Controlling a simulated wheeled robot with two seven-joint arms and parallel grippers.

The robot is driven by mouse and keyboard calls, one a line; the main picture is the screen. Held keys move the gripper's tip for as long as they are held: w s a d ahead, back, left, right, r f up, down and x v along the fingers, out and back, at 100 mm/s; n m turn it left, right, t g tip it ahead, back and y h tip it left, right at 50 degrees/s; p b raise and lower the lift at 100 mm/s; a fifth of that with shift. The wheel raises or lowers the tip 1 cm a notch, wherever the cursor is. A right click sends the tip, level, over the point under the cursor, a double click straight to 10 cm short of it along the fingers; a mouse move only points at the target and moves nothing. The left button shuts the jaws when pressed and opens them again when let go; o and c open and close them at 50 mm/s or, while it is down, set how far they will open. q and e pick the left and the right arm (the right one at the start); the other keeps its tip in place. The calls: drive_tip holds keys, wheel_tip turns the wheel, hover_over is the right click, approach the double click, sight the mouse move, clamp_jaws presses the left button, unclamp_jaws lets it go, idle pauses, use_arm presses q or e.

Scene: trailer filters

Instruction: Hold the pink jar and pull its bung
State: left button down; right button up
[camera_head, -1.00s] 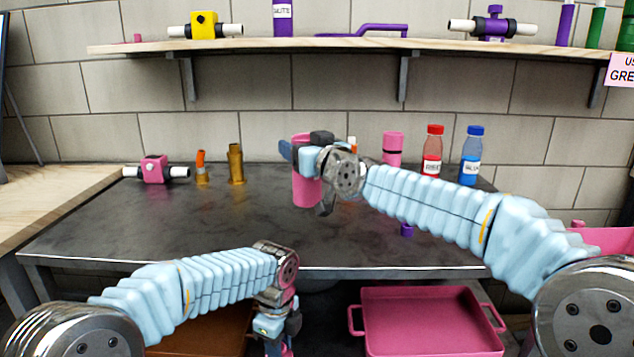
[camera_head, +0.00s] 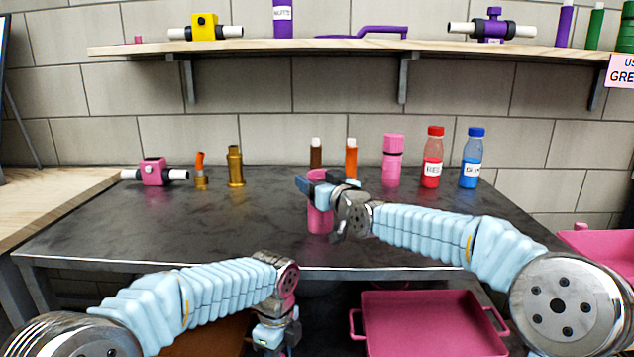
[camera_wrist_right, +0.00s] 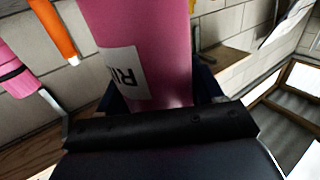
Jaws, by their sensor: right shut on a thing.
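My right gripper (camera_head: 335,192) is shut on a pink jar (camera_head: 320,219) and holds it upright over the front middle of the dark table. The jar fills the middle of the right wrist view (camera_wrist_right: 140,45), where a white label with partly cut letters shows. Its top is partly covered by the gripper in the head view, and I cannot tell whether a bung sits in it. My left gripper (camera_head: 275,338) hangs low in front of the table's front edge, at the bottom of the head view. Its fingertips are cut off or unclear.
A pink container with a dark band (camera_head: 392,165), red bottle (camera_head: 432,160), blue bottle (camera_head: 471,162) and two brown and orange tubes stand at the back. A pink valve piece (camera_head: 154,172) and brass fittings (camera_head: 235,168) stand at left. A pink tray (camera_head: 420,320) lies below.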

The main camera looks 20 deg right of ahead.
drive_tip(key=o, duration=1.5)
drive_tip(key=shift+o, duration=0.2)
